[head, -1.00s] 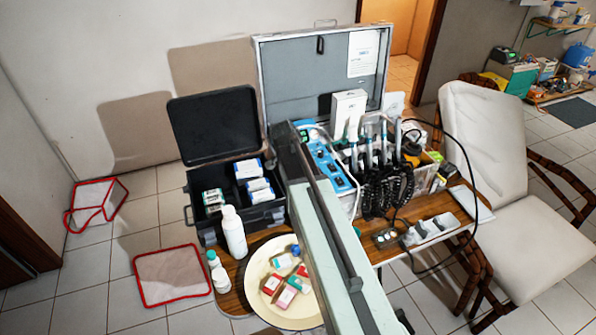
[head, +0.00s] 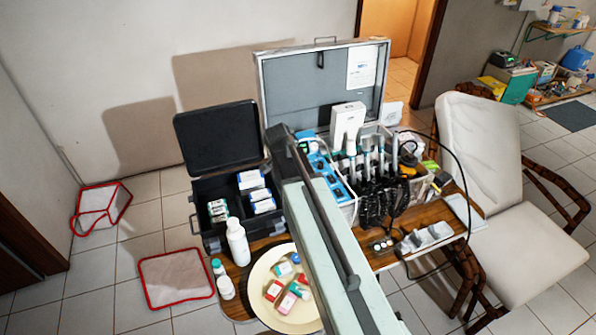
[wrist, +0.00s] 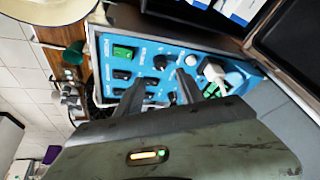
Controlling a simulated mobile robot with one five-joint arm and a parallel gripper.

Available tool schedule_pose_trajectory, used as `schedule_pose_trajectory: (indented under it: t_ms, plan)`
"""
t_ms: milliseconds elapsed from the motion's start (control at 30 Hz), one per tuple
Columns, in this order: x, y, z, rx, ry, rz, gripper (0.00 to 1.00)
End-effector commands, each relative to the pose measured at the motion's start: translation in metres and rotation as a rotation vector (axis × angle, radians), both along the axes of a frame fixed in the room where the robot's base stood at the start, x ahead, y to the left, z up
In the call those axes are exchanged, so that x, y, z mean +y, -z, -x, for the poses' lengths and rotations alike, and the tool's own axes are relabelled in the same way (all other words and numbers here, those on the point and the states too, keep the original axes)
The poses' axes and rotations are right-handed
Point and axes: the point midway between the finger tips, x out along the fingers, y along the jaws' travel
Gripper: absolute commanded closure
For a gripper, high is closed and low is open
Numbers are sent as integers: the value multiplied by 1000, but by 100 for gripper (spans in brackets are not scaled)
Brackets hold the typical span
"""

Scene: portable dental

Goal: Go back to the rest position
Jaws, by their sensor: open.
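My gripper (wrist: 160,78) is open in the wrist view, its two dark fingers apart with nothing between them. The fingers point at the blue control panel (wrist: 155,62) of the dental unit, which has knobs and a green switch. I cannot tell the gap between fingertips and panel. In the head view my pale arm reaches from the bottom edge up to the same blue panel (head: 322,160), and the gripper itself is hidden there.
A metal case with its lid (head: 325,80) raised stands behind. A black box (head: 204,187) is open at left, with a white bottle (head: 237,243) before it. A cream plate (head: 262,290) holds small boxes. Hoses (head: 380,196) and a chair (head: 490,150) are at right.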

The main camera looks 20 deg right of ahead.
Motion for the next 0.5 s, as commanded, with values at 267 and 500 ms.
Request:
schedule_pose_trajectory:
  t_ms: [267, 500]
  plan:
    - [0, 2, 0, 0, 0, 0, 55]
    - [24, 6, 8, 1, -30, -12, 55]
